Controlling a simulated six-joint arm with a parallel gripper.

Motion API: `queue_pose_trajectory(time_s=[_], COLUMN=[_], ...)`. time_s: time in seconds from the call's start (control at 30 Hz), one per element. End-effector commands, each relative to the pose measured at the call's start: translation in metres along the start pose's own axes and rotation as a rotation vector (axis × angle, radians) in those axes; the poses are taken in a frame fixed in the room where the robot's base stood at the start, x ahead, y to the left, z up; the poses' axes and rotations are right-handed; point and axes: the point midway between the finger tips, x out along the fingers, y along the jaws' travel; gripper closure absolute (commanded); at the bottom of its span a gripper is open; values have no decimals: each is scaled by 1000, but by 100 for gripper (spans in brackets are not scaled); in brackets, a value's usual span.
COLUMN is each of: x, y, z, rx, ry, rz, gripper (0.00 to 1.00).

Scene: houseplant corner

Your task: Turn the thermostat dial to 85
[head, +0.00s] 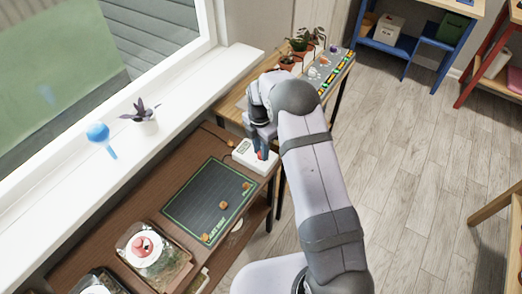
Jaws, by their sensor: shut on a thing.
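The thermostat (243,153) is a small white box near the far right end of the brown bench, with a small display on its upper left. My gripper (262,154) points down onto the box's right part and is shut on the dial there. Bits of blue and red show around the fingertips. The dial itself is mostly hidden by my gripper, and its reading is too small to tell.
A dark green mat (207,198) with several small orange pieces lies left of the thermostat. A clear-sided container (177,270) stands at the bench's near end. Potted plants (299,42) stand on a table behind my arm. The windowsill (180,115) runs along the left.

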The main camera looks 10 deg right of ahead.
Motion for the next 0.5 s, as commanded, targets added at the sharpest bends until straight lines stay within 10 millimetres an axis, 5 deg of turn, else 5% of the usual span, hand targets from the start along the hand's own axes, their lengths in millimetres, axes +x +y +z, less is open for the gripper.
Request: queue_pose_trajectory(time_s=[0.5], x=[0], y=[0], z=[1], rx=[448], ry=[19], rz=[-1], gripper=[98])
